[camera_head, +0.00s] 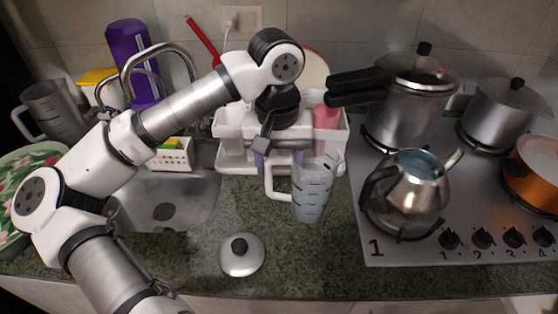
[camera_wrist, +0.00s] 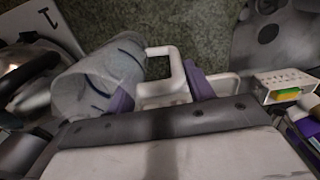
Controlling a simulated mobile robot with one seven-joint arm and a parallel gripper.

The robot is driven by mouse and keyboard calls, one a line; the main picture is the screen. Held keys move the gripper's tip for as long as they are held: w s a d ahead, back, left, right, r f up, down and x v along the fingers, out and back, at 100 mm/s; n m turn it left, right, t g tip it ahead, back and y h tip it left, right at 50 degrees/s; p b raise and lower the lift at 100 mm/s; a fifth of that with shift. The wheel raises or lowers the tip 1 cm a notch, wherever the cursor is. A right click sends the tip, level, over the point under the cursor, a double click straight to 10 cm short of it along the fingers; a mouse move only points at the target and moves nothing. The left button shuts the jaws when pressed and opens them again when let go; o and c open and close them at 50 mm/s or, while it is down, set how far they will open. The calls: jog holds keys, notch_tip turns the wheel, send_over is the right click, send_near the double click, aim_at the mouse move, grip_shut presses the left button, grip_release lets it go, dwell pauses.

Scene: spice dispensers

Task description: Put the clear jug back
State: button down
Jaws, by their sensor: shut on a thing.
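The clear jug (camera_head: 313,190) with measuring marks is upright just over the green counter, between the dish rack and the stove. I cannot tell whether its base touches the counter. Its white handle (camera_head: 278,190) points left. My gripper (camera_head: 280,162) is at the handle, and in the wrist view its purple fingers (camera_wrist: 160,92) are on either side of the handle, shut on it. The jug body (camera_wrist: 95,80) lies left of the fingers in the wrist view. My wrist hides part of the rack behind.
A white dish rack (camera_head: 236,152) stands behind the jug. The stove (camera_head: 400,252) at right holds a steel kettle (camera_head: 408,200) with an open top and several pots. A steel lid (camera_head: 241,256) lies on the front counter. The sink (camera_head: 165,205) and another jug (camera_head: 52,108) are left.

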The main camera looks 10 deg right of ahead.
jog(key=shift+f, duration=0.2)
jog(key=c, duration=0.6)
grip_release()
jog(key=shift+r, duration=0.1)
jog(key=shift+r, duration=0.1)
jog(key=shift+r+p, duration=0.25)
jog(key=shift+p, duration=0.15)
notch_tip(320, 180, up, 12)
jog(key=shift+a+f+b, duration=0.15)
jog(key=shift+b, duration=0.8)
